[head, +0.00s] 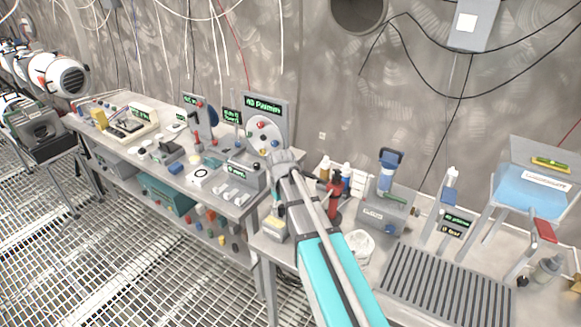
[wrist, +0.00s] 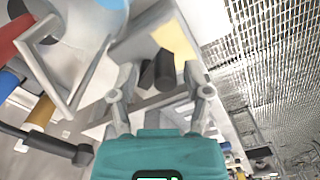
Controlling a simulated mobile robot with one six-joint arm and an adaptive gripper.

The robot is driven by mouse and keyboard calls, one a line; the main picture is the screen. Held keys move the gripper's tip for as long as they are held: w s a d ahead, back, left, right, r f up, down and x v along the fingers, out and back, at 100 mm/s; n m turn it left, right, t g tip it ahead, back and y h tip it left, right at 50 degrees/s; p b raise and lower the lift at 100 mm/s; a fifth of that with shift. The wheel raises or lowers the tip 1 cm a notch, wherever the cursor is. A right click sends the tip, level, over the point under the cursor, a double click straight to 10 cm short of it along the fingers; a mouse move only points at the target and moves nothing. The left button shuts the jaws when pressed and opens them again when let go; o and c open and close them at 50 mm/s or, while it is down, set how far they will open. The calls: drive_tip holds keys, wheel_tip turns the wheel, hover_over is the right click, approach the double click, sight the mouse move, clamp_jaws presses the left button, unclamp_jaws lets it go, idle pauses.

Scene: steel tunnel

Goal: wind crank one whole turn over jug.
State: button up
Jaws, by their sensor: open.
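My gripper (wrist: 158,84) is open in the wrist view, its two grey fingers spread apart. In the head view my arm's end reaches the right end of the long bench, and the fingertips are hidden there. A white open vessel (head: 360,245) stands right of my arm; I cannot tell if it is the jug.
A panel with a white disc (head: 263,135) stands behind my arm's end. Bottles (head: 335,195) and a grey machine with a blue top (head: 388,170) stand to the right. A ribbed grey tray (head: 445,290) lies at the front right. Small parts crowd the long bench.

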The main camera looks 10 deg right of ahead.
drive_tip(key=d+n, duration=0.1)
drive_tip(key=n, duration=0.3)
drive_tip(key=shift+d, duration=0.35)
drive_tip(key=n, duration=0.2)
drive_tip(key=d+n, duration=0.1)
drive_tip(key=shift+w+d+n, duration=0.15)
drive_tip(key=shift+w+n, duration=0.05)
drive_tip(key=shift+n, duration=0.2)
drive_tip(key=n, duration=0.2)
drive_tip(key=w+d+n, duration=0.1)
drive_tip(key=n, duration=0.1)
drive_tip(key=shift+d, duration=0.1)
drive_tip(key=n, duration=0.2)
drive_tip(key=w+n, duration=0.1)
drive_tip(key=n, duration=0.1)
drive_tip(key=shift+w+d, duration=0.1)
drive_tip(key=shift+d, duration=0.3)
wheel_tip(320, 180, up, 15)
drive_tip(key=a+m+p, duration=0.1)
drive_tip(key=m+p, duration=0.1)
drive_tip(key=p, duration=1.3)
drive_tip(key=shift+w, duration=0.3)
drive_tip(key=shift+s+d+f+m+b, duration=0.15)
drive_tip(key=shift+s+f+m+b, duration=0.5)
drive_tip(key=shift+s, duration=0.2)
